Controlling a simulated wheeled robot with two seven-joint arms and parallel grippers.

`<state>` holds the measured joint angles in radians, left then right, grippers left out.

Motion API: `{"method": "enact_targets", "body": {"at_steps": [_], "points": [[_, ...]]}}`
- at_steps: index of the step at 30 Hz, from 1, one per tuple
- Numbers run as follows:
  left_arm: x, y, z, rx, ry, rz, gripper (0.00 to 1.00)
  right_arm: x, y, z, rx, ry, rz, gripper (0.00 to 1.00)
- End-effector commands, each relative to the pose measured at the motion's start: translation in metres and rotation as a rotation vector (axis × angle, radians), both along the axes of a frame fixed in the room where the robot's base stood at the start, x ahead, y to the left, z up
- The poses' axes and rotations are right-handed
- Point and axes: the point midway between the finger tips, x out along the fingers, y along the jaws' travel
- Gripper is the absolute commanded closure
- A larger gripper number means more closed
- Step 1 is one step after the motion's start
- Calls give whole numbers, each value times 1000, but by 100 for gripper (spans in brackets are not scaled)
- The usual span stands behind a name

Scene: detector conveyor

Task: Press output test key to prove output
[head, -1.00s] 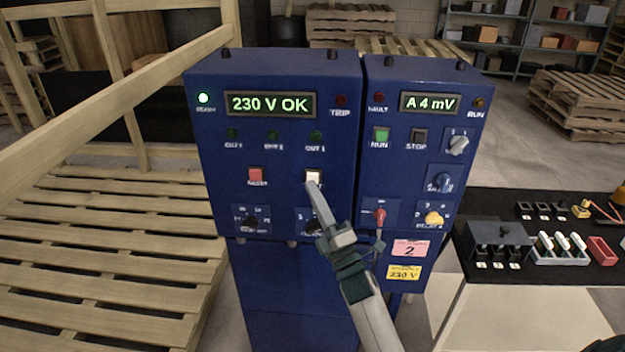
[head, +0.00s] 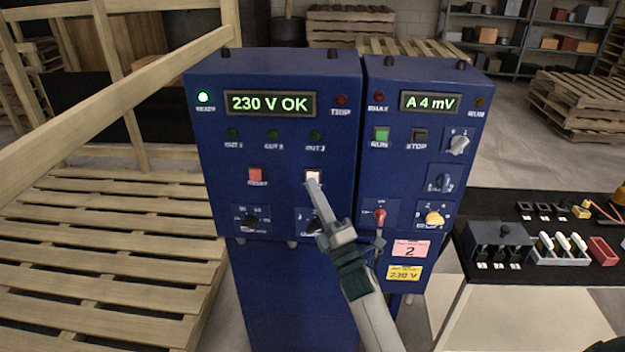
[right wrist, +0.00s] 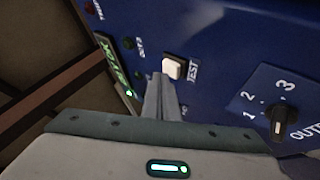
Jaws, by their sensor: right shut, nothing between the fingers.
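The white test key (head: 313,175) is on the left blue control box (head: 290,80), right of the red reset key (head: 255,174). In the right wrist view the test key (right wrist: 172,68) has the label TEST beside it. My right gripper (head: 312,184) is shut and empty, its fingertips at the key's lower edge in the head view. In the right wrist view the fingertips (right wrist: 158,78) overlap or lie close beside the key; contact is unclear. The display (head: 270,103) reads 230 V OK. The ready lamp (head: 204,98) is lit green; the output lamps (head: 274,135) are dark. My left gripper is not in view.
The output selector knob (right wrist: 279,122) is near my right gripper. A second blue panel (head: 425,150) with keys and knobs stands at right. A table (head: 470,245) with small parts is farther right. A wooden rail and pallet (head: 110,260) lie at left.

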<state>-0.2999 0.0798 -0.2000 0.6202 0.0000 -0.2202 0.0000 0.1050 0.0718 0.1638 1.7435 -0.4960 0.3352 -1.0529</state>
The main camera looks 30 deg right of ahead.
Motion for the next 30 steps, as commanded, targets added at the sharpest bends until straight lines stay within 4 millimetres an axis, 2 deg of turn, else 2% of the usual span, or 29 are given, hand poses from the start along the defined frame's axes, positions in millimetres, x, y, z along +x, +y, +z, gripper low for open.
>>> {"method": "enact_targets", "body": {"at_steps": [30], "points": [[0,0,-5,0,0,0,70,8,-5,0,0,-1,0,100]]}}
